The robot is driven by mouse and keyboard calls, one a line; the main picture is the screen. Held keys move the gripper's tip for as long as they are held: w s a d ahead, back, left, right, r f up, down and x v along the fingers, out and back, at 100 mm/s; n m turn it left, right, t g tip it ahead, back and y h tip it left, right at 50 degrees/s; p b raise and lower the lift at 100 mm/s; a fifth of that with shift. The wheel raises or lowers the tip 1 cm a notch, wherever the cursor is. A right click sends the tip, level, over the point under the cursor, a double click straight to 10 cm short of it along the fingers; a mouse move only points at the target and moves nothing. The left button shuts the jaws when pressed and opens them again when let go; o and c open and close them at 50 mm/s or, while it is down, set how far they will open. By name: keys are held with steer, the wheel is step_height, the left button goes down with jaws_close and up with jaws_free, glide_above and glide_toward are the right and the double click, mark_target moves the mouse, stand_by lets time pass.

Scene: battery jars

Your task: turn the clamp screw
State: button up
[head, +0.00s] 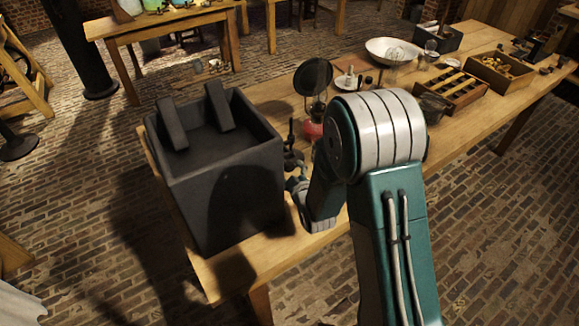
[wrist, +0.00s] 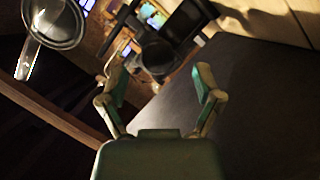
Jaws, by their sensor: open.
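A large dark box-like jar (head: 222,190) stands on the near left end of the wooden table, with two upright dark slabs in its open top. Its dark side seems to fill the right of the wrist view (wrist: 265,105). My gripper (wrist: 163,72) is open, its two fingers apart with nothing held between them. A small dark rounded part (wrist: 157,60) shows beyond and between the fingertips; I cannot tell whether it is the clamp screw. In the head view my gripper is low beside the jar's right side, partly hidden by my arm.
A lamp with a red base (head: 313,129) and dark round disc stands just behind my arm. A white bowl (head: 391,50), a slatted wooden crate (head: 452,90) and a wooden box (head: 500,72) are farther along the table. Brick floor is open on the right.

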mark_target(291, 169)
steer(key=shift+x, duration=1.9)
jaws_close()
